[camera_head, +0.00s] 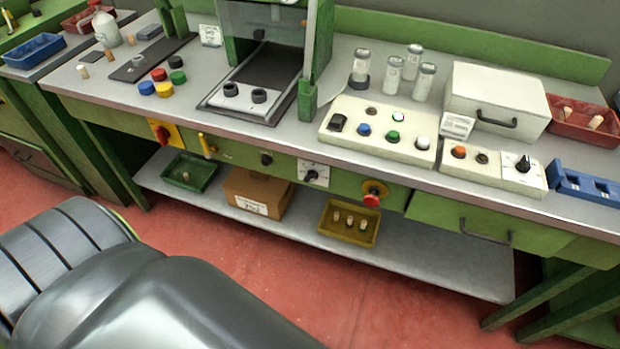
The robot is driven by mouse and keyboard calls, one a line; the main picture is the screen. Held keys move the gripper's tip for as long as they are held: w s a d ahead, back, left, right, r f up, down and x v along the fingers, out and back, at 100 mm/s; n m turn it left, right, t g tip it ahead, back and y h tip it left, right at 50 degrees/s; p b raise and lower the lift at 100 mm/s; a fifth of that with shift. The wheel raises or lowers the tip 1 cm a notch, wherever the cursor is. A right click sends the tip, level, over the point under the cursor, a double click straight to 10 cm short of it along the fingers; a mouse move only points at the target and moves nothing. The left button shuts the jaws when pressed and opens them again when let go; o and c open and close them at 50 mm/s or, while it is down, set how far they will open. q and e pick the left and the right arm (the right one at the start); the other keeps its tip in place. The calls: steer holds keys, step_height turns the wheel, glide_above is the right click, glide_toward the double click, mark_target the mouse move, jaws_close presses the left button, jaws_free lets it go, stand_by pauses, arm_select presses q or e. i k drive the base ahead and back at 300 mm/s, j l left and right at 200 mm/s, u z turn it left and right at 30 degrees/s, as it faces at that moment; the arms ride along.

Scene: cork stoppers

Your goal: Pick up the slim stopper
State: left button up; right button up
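Several small cork stoppers are in view, and I cannot tell for sure which is the slim one. On the bench top at the left are a stopper (83,72), another (108,54) and a third (131,39). A red tray (556,127) at the right holds a narrow-looking stopper (567,111) and a wider one (595,121). On the lower shelf, a yellow tray (345,238) holds several stoppers, and a green tray (203,178) holds a stopper (186,176). Neither of my grippers shows.
The workbench (300,140) carries a control panel (375,146), glass jars (393,78), a white case (495,95) and a green-framed machine (262,60). A cardboard box (257,192) stands on the lower shelf (430,265). My grey body fills the lower left.

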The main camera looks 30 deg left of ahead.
mark_target(130, 37)
steer(key=u, duration=0.45)
steer(key=j+u, duration=0.2)
steer(key=u, duration=0.3)
steer(key=i+j+u, duration=0.15)
steer(key=u, duration=0.35)
steer(key=i+j+u, duration=0.1)
steer(key=u, duration=0.4)
steer(key=i+j, duration=0.6)
steer(key=i, duration=0.05)
